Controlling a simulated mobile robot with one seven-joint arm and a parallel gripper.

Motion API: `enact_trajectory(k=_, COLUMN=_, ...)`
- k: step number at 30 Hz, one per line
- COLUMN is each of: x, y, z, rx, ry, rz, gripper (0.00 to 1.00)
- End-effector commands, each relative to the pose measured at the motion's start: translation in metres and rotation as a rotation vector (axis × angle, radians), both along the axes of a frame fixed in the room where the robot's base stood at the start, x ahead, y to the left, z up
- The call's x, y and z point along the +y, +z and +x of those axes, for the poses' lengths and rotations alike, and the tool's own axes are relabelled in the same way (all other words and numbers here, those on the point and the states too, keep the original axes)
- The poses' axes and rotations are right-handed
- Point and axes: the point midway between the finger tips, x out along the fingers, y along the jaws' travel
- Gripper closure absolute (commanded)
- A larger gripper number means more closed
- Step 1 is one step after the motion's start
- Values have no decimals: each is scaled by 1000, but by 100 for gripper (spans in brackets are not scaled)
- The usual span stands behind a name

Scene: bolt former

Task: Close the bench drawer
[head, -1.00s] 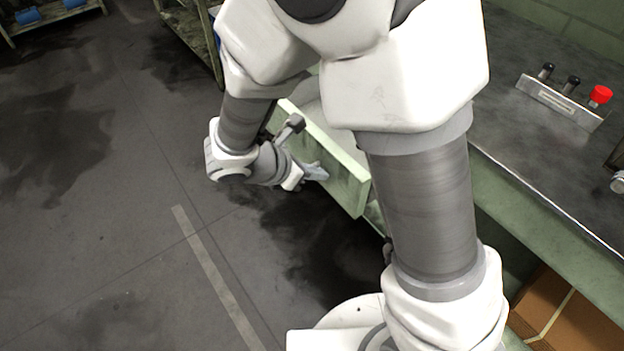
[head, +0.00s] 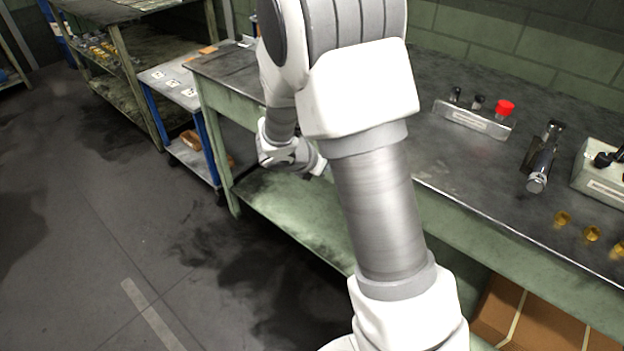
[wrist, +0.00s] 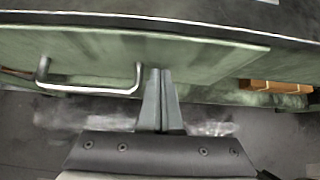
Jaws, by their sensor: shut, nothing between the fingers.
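The drawer front (wrist: 215,62), a pale green panel, lies close under the bench top's dark edge in the wrist view. It looks flush or nearly so; I cannot tell whether a small gap is left. Its metal bar handle (wrist: 90,90) is left of my fingers. My gripper (wrist: 160,72) is shut and empty, its fingertips at the drawer front's face, right of the handle. I cannot tell whether they touch. In the head view my arm hides the drawer, and no drawer juts out from the workbench (head: 455,205).
On the bench top stand a button panel with a red knob (head: 504,108), a metal cylinder (head: 541,168) and small brass pieces (head: 592,233). A brown box (head: 530,315) sits below. A blue-legged cart (head: 180,90) stands at the left. The floor in front is clear.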

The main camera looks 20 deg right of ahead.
Motion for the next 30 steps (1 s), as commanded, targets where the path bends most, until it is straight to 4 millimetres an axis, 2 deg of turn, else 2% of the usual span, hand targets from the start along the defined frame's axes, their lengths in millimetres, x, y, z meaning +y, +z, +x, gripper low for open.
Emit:
enact_trajectory(k=3, x=-12, y=0, z=8, rx=0, ry=-1, rz=0, gripper=100)
enact_trajectory(k=10, x=-21, y=0, z=14, rx=-1, ry=-1, rz=0, gripper=100)
enact_trajectory(k=24, x=-25, y=2, z=16, rx=-5, ry=-4, rz=-5, gripper=100)
enact_trajectory(k=30, x=-19, y=2, z=16, rx=-5, ry=-4, rz=-5, gripper=100)
